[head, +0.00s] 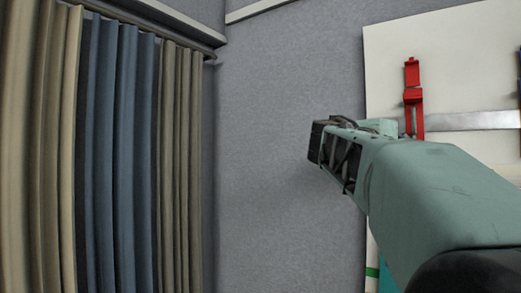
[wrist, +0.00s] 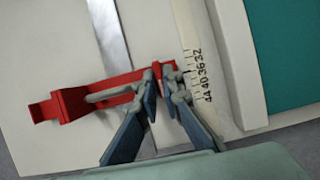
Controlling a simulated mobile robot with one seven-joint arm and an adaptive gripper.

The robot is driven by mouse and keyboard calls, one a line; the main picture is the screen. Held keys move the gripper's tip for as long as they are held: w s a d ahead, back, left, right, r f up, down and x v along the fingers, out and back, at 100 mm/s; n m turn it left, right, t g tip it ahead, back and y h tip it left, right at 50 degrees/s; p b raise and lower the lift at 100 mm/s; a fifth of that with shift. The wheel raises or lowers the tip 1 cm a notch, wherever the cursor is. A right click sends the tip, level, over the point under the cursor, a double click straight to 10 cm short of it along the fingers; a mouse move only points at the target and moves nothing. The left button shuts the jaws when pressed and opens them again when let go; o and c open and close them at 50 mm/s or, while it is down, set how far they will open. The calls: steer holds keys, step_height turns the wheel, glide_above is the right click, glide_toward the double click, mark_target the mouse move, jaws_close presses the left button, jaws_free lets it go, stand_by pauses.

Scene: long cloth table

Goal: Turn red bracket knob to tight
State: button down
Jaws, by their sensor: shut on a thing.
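The red bracket (wrist: 70,104) lies across a metal strip on a pale board in the wrist view. It also shows in the head view (head: 412,97), above and beyond my arm. My gripper (wrist: 161,76) is at the bracket's right end in the wrist view. Its two fingers are close together, shut on the red knob (wrist: 157,70); only a little red shows between and around the fingertips. The fingers hide most of the knob, so its turn cannot be read. In the head view my fingertips cannot be made out.
The metal strip (wrist: 108,34) runs under the bracket. A printed number scale (wrist: 196,75) lies just right of the fingertips, with a teal panel (wrist: 288,50) beyond it. In the head view, curtains (head: 120,150) hang at the left, and the grey wall (head: 270,90) between is bare.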

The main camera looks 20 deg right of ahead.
steer(key=shift+s+d+r+m+t+y, duration=0.1)
steer(key=shift+m+t+y, duration=0.75)
steer(key=shift+m, duration=1.35)
steer(key=shift+s+d+r+m+t+y, duration=0.15)
steer(key=shift+m+t+y, duration=0.15)
steer(key=shift+m+y, duration=1.5)
steer(key=shift+a+r+m+t+y, duration=0.1)
steer(key=shift+m+t+y, duration=0.5)
steer(key=shift+m, duration=2)
steer(key=c, duration=2.4)
jaws_free()
steer(key=shift+y, duration=0.25)
